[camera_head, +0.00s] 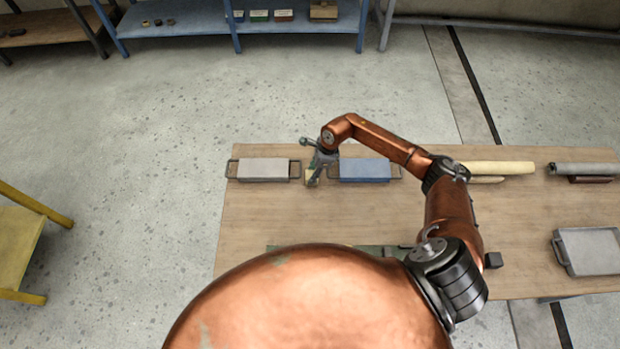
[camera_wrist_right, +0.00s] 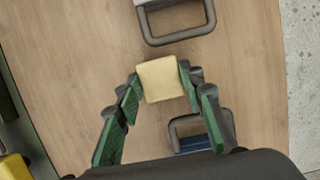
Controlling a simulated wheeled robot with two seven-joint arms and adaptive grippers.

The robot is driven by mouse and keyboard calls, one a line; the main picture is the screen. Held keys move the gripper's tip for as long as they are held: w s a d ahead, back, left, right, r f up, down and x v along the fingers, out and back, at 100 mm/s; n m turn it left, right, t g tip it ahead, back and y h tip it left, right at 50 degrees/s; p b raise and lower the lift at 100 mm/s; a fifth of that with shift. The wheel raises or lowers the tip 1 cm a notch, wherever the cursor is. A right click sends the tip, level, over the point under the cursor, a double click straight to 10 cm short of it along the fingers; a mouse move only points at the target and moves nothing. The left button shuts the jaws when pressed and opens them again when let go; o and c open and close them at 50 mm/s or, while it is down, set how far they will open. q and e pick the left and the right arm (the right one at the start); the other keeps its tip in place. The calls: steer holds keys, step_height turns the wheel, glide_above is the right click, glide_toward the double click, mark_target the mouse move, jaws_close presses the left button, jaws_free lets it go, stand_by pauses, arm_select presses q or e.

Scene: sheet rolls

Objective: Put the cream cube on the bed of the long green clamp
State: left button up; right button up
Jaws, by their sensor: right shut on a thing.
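The cream cube (camera_wrist_right: 160,79) sits between the green fingers of my right gripper (camera_wrist_right: 160,80) in the wrist view. In the head view my right gripper (camera_head: 314,172) is at the table's far side, between the grey and blue blocks, with a bit of the cube (camera_head: 312,177) showing beside it. The right gripper is shut on the cube; whether the cube touches the table is hard to tell. A long green thing, likely the clamp (camera_head: 284,248), lies at the table's near side, mostly hidden behind my copper body. A dark green edge (camera_wrist_right: 7,112) shows in the wrist view. My left gripper is out of view.
The grey block with handles (camera_head: 263,169) and the blue one (camera_head: 365,170) stand close on either side of the cube. Cream (camera_head: 500,168) and grey (camera_head: 583,169) rolls and a grey tray (camera_head: 590,250) lie right. The table's left middle (camera_head: 255,215) is clear.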

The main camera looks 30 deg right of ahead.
steer(key=shift+r, duration=0.15)
steer(key=shift+r, duration=0.6)
steer(key=s+a+r+b, duration=0.1)
steer(key=s+a+r, duration=0.5)
steer(key=s+r, duration=0.5)
steer(key=shift+s+r+b, duration=0.3)
steer(key=shift+s, duration=0.55)
